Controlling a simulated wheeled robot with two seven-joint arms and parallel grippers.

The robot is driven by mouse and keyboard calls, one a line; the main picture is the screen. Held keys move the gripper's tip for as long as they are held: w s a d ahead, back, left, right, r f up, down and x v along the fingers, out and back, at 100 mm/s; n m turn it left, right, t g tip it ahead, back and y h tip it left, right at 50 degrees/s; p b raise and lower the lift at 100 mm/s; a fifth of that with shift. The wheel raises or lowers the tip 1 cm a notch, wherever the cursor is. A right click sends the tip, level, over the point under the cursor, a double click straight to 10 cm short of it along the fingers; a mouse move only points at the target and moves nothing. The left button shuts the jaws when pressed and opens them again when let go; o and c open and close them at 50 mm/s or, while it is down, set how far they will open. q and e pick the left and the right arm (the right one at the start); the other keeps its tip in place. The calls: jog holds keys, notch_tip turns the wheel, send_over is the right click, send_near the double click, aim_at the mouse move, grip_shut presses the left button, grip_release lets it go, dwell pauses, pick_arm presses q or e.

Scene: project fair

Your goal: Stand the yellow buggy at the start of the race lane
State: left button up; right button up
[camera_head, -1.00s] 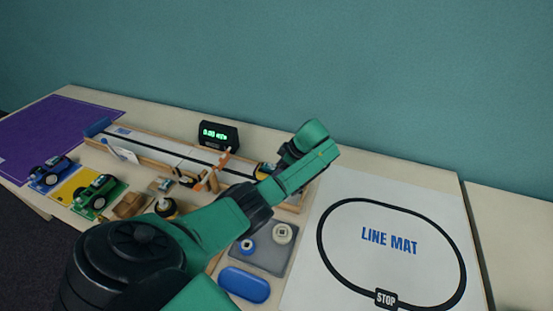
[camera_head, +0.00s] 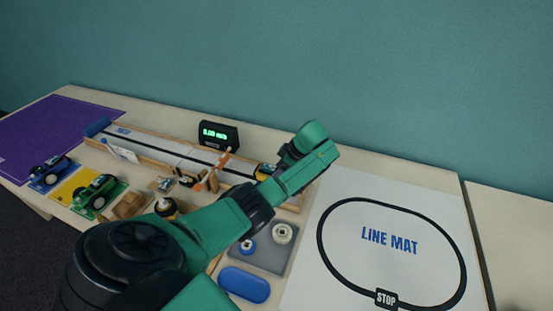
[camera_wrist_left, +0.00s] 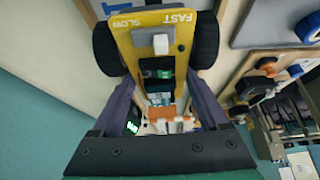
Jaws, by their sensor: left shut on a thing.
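The yellow buggy (camera_wrist_left: 160,22) shows large in the left wrist view, with black wheels on both sides, a white switch and the words FAST and SLOW. My left gripper (camera_wrist_left: 163,90) is shut on it. In the head view my left arm hides the gripper; a small yellow and dark part, seemingly the buggy (camera_head: 265,170), shows behind my arm near the lane's right end. I cannot tell whether its wheels touch the lane. The race lane (camera_head: 175,148) is a long white track with a black line and wooden side walls.
A blue buggy (camera_head: 48,170) and a green buggy (camera_head: 98,191) stand at the left, with an empty yellow patch (camera_head: 70,187) between them. A display (camera_head: 218,134) stands behind the lane. A grey tray (camera_head: 268,259), a blue lidded thing (camera_head: 244,284) and the line mat (camera_head: 340,199) lie nearer or right.

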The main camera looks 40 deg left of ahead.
pick_arm(q)
jog(key=shift+f+b, duration=0.3)
jog(key=shift+f, duration=0.25)
dwell(0.5)
jog(key=shift+f, duration=0.1)
dwell(0.7)
jog(key=o, duration=1)
jog(key=shift+d, duration=0.1)
jog(key=b+v, duration=0.1)
jog(key=v, duration=0.9)
jog(key=shift+w, duration=0.1)
jog(key=p+v, duration=0.1)
jog(key=v, duration=0.3)
jog(key=shift+d+r, duration=0.1)
jog(key=shift+r, duration=0.15)
